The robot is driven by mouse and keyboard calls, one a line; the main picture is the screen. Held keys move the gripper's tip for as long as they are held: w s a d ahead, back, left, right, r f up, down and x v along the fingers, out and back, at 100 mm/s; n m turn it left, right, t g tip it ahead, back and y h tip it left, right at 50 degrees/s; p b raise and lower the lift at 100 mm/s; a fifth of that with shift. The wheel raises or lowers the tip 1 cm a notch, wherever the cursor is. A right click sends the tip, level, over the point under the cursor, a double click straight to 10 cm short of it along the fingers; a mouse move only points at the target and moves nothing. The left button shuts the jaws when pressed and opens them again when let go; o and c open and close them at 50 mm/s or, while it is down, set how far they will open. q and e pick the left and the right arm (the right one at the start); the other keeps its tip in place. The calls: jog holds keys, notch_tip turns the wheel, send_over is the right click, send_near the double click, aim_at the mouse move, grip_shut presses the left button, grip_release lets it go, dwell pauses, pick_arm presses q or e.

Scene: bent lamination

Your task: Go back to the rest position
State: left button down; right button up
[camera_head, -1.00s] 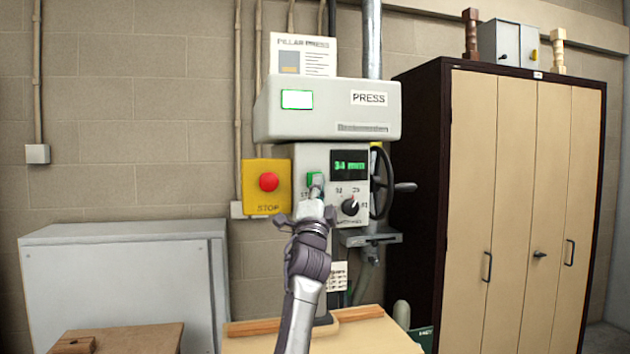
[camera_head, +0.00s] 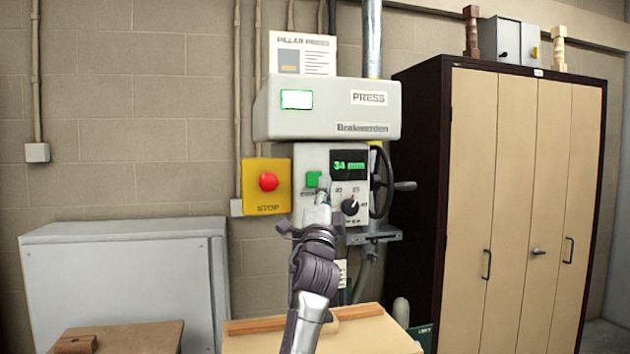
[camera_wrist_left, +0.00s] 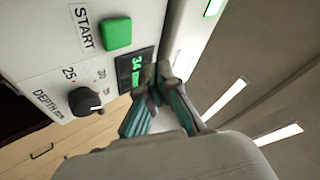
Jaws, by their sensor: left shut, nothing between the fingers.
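My left gripper (camera_head: 324,187) is shut and empty in front of the press's control panel, just right of the green start button (camera_head: 313,179). In the left wrist view its closed fingertips (camera_wrist_left: 160,80) lie beside the depth display, apart from the green button (camera_wrist_left: 117,33). The pillar press (camera_head: 326,110) stands against the wall, and its display (camera_head: 349,165) reads 34 mm. The black depth knob (camera_head: 350,206) sits below the display and also shows in the left wrist view (camera_wrist_left: 84,101). My right gripper is not in view.
A yellow stop box with a red button (camera_head: 268,182) is left of the panel. A handwheel (camera_head: 381,185) is on its right. A wooden table (camera_head: 375,338) lies below. A grey cabinet (camera_head: 120,280) stands left, a tall cupboard (camera_head: 515,190) right.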

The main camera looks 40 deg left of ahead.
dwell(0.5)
